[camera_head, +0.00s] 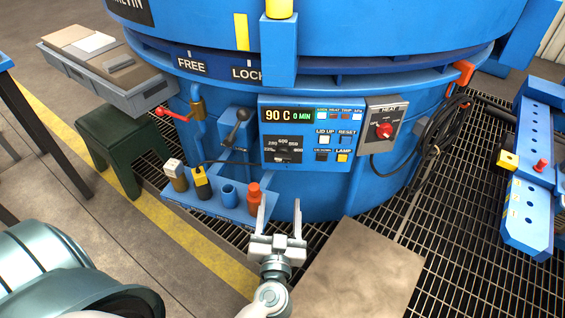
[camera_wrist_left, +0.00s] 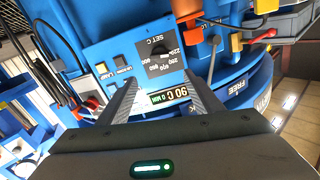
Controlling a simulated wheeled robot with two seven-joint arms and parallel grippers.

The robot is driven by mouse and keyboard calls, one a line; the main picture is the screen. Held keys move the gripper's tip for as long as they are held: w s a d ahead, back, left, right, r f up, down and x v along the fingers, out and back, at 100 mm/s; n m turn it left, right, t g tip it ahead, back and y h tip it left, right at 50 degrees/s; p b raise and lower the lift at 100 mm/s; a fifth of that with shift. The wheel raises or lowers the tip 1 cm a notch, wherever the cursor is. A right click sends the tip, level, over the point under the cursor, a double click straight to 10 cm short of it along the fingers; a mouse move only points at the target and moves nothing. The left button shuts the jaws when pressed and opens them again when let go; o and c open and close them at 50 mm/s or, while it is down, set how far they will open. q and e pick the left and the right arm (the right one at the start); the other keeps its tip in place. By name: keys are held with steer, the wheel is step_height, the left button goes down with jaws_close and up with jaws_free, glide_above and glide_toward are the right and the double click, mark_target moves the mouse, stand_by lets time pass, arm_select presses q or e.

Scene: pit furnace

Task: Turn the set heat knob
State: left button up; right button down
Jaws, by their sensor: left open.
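The blue control panel (camera_head: 308,116) is on the front of the blue furnace. A dark SET C dial (camera_head: 283,149) with numbers around it sits in its lower left; it also shows in the left wrist view (camera_wrist_left: 160,58), beyond the fingers. A red HEAT knob (camera_head: 384,130) is on a grey box at the panel's right. My left gripper (camera_head: 280,208) is open and empty, below the panel and apart from it. In the left wrist view, the fingers (camera_wrist_left: 162,82) point toward the panel, with the 90 C display between them. My right gripper is out of view.
A blue tool shelf (camera_head: 215,204) with a red-topped item (camera_head: 254,194) and a blue cup (camera_head: 229,195) stands left of the gripper. A dark lever (camera_head: 237,128) sticks out left of the panel. Black cables (camera_head: 437,140) hang at the right.

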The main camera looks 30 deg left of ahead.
arm_select(q)
steer(key=p, duration=0.1)
glide_toward(283, 158)
steer(key=p+x, duration=0.1)
steer(key=x, duration=0.7)
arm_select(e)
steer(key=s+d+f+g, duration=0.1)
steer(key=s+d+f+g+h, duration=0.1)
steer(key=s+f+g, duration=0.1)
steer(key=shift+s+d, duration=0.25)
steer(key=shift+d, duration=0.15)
arm_select(q)
steer(key=c, duration=1.1)
